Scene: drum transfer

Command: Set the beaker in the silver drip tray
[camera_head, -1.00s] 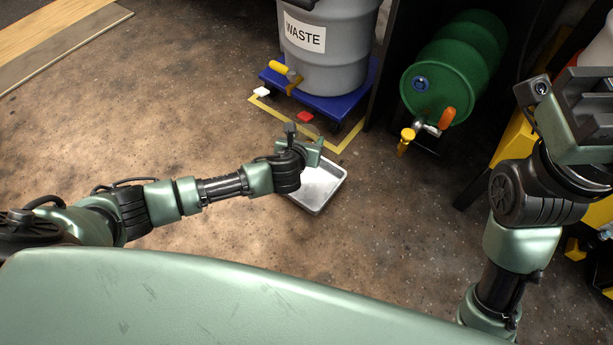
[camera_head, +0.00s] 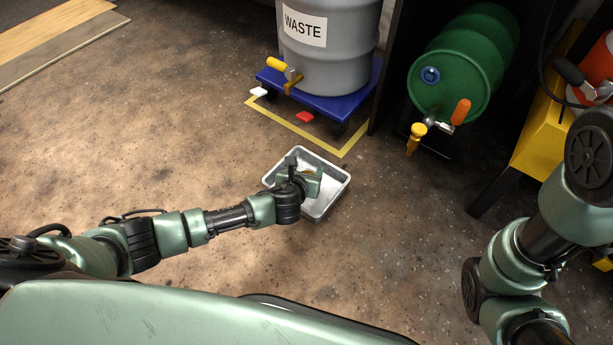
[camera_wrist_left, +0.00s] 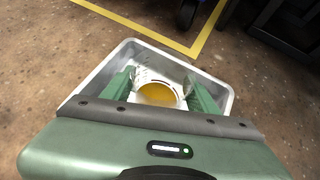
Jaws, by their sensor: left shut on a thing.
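The silver drip tray (camera_head: 337,196) lies on the floor, a shallow rectangular pan. It fills the middle of the left wrist view (camera_wrist_left: 222,96). My left gripper (camera_head: 309,178) is over the tray in the head view. In the left wrist view its green fingers (camera_wrist_left: 160,84) are shut on a clear beaker (camera_wrist_left: 157,94) with amber liquid in it. The beaker is within the tray's outline there; I cannot tell whether its base touches the tray floor. In the head view the gripper mostly hides the beaker. My right arm is at the right, its gripper out of view.
A grey WASTE drum (camera_head: 328,50) stands on a blue dolly (camera_head: 343,105) behind the tray, with yellow floor tape (camera_head: 292,128) in front. A green drum (camera_head: 463,65) with a tap lies on its side at the back right. Floor left of the tray is clear.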

